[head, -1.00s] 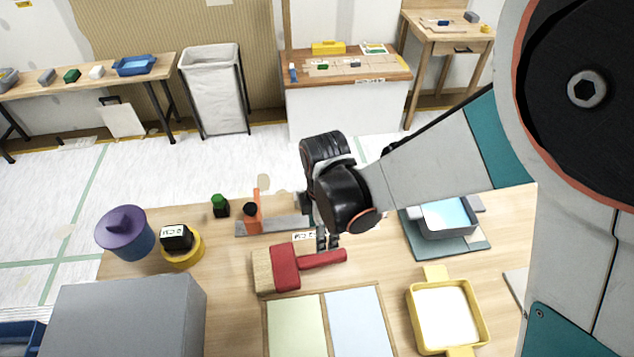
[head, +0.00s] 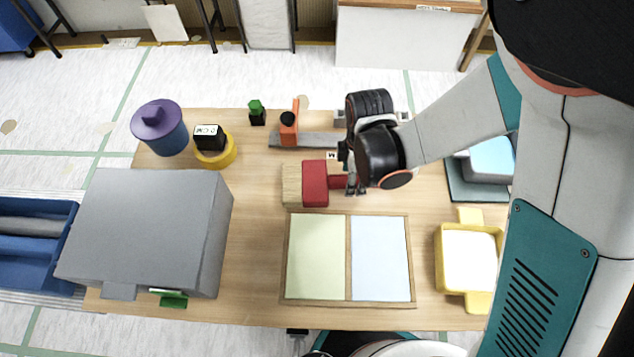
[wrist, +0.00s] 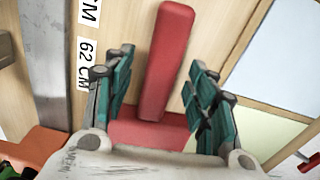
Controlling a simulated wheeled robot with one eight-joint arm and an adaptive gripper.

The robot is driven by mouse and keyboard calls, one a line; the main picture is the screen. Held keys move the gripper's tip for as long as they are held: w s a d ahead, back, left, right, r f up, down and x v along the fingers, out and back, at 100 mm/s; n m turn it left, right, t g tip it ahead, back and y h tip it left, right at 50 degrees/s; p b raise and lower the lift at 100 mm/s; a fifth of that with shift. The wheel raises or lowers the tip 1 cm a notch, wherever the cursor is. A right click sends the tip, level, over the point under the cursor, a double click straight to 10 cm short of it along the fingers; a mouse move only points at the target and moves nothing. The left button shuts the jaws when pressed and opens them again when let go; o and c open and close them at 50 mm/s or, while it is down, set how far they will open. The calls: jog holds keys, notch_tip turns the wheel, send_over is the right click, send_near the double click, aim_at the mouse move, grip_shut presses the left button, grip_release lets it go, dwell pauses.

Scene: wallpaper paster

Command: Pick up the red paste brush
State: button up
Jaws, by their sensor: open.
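The red paste brush (head: 316,183) lies on the wooden table, with its pale bristle end to the left and its handle to the right. My gripper (head: 354,185) is over the handle end and partly hides it in the head view. In the wrist view the red handle (wrist: 168,62) lies between the two open teal fingers of my gripper (wrist: 158,95), and neither finger visibly touches it. The brush's wider red body (wrist: 148,134) shows nearer the bottom of that view, partly hidden by my gripper's base.
A two-panel board (head: 348,258) lies just in front of the brush. A metal rule with an orange stop (head: 289,128) lies behind it. A yellow tray (head: 468,232) is to the right. A large grey box (head: 150,225) and a purple-lidded pot (head: 160,125) are to the left.

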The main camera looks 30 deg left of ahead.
jog(key=shift+r, duration=0.1)
jog(key=c, duration=1.1)
jog(key=shift+c, duration=0.2)
jog(key=shift+r, duration=0.1)
notch_tip(320, 180, up, 20)
jog(key=p, duration=0.6)
jog(key=shift+p, duration=0.4)
jog(key=shift+s, duration=0.1)
